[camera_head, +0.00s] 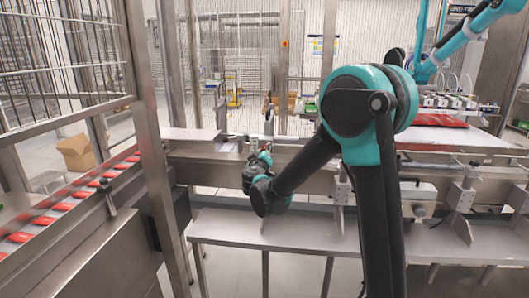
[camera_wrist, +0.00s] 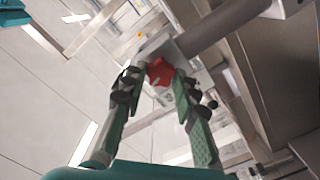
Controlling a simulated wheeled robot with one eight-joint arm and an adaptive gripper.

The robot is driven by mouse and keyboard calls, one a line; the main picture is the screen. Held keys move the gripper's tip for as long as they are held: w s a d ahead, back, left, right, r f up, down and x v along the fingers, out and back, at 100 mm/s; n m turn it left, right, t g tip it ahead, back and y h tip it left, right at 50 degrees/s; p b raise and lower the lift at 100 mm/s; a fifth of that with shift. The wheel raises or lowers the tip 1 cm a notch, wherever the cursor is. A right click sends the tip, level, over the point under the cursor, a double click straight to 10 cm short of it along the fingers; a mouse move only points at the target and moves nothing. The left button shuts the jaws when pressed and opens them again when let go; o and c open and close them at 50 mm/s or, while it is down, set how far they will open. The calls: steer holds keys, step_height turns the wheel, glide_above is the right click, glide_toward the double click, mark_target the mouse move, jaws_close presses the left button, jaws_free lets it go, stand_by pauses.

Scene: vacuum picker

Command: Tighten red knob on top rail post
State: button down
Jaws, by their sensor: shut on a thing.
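In the wrist view the red knob (camera_wrist: 160,72) sits on a grey metal block (camera_wrist: 172,50) joined to a round bar (camera_wrist: 222,28). My gripper (camera_wrist: 155,80) has its two green-and-black fingers on either side of the knob, with their tips closed on it. In the head view my black and teal arm reaches to the rail, and my gripper (camera_head: 262,156) is small there, at the rail's near side. The knob is hidden in the head view.
A steel shelf (camera_head: 230,230) runs below the rail. A mesh fence stands behind. Another teal arm (camera_head: 465,35) hangs at upper right over a red-topped area (camera_head: 430,120).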

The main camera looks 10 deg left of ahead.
steer(key=shift+s+m, duration=0.1)
steer(key=shift+m, duration=1.3)
steer(key=shift+f, duration=0.1)
steer(key=c, duration=1.2)
jaws_free()
steer(key=shift+o, duration=0.2)
steer(key=s, duration=1.2)
steer(key=shift+a, duration=0.15)
